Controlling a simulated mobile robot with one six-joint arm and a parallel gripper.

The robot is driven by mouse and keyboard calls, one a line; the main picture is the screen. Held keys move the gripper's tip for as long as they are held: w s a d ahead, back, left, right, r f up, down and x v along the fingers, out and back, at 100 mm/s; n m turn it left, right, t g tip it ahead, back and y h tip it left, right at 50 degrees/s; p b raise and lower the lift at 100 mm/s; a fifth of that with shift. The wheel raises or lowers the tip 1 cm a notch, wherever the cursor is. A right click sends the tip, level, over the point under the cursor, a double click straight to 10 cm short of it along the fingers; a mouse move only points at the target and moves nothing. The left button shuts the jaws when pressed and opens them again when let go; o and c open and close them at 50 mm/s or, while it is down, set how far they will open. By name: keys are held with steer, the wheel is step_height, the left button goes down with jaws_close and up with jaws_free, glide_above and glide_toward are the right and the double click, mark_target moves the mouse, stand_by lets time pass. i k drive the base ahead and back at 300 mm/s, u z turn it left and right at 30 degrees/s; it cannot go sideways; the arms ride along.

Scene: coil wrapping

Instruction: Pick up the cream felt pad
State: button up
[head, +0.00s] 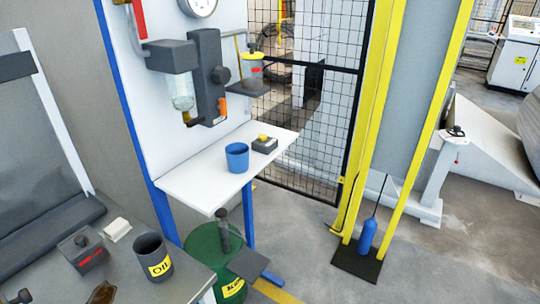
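The cream felt pad (117,229) is a small pale block. It lies on the grey bench (190,280) at the lower left of the head view, between a grey box with red marks (82,250) and a dark grey cup labelled OIL (153,257). It looks clear of the cup; whether it touches the box I cannot tell. Its top is uncovered. My gripper is not in view.
A brown object (103,292) lies at the bench's front. Right of the bench stands a green drum (205,247). Behind is a white shelf (200,186) with a blue cup (237,157) and a black box with a yellow button (265,145). The floor (320,275) at the lower right is partly open.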

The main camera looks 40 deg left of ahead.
mark_target(116, 231)
steer(key=i, duration=0.65)
steer(key=u, duration=3.35)
steer(key=i, duration=1)
steer(key=z, duration=0.05)
